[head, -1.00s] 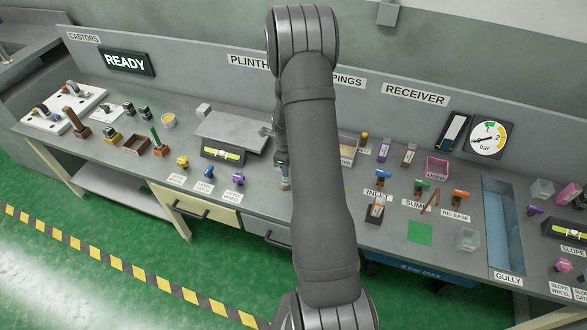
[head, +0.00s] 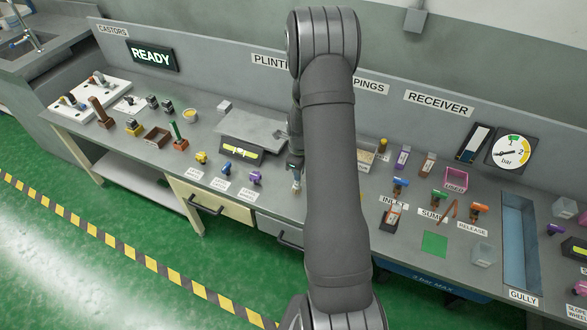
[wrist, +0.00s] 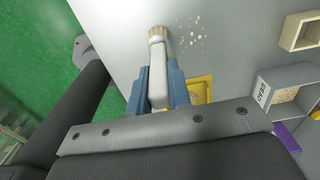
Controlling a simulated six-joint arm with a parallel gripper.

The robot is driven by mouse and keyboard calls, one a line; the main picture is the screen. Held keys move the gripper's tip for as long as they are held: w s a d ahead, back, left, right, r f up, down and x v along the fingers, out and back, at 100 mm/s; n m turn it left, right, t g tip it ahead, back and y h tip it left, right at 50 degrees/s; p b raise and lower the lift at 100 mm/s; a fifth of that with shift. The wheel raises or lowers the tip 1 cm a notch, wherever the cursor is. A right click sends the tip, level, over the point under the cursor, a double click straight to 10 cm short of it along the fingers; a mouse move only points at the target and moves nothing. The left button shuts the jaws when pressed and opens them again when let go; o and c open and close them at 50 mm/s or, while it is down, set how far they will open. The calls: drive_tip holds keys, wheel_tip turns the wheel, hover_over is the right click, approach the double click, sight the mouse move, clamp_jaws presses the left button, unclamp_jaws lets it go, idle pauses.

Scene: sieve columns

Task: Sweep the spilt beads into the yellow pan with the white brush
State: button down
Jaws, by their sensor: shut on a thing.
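In the wrist view my gripper (wrist: 157,84) has its blue fingers shut on the white brush (wrist: 158,60), around its handle. The brush's tan bristle end points to the top of the picture, close to the spilt beads (wrist: 194,32). These are small pale grains scattered on the grey bench, right of the bristles. I cannot tell whether the bristles touch the bench. The yellow pan (wrist: 201,90) lies right of the gripper, partly hidden by the finger and gripper body. In the head view my arm hides the beads and most of the pan.
An open box with a label starting "BEAD" (wrist: 264,92) stands right of the pan in the wrist view, with a tan tray (wrist: 301,31) above it. In the head view several coloured knobs (head: 255,178) stand left of the arm and a green square (head: 434,244) lies right.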

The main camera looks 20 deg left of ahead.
drive_tip(key=shift+d, duration=2.35)
wheel_tip(320, 180, up, 8)
drive_tip(key=w, duration=0.6)
drive_tip(key=shift+f, duration=3.45)
drive_tip(key=shift+a+f, duration=0.55)
drive_tip(key=shift+a, duration=3.3)
drive_tip(key=shift+d, duration=3.85)
wheel_tip(320, 180, up, 8)
drive_tip(key=shift+s, duration=0.2)
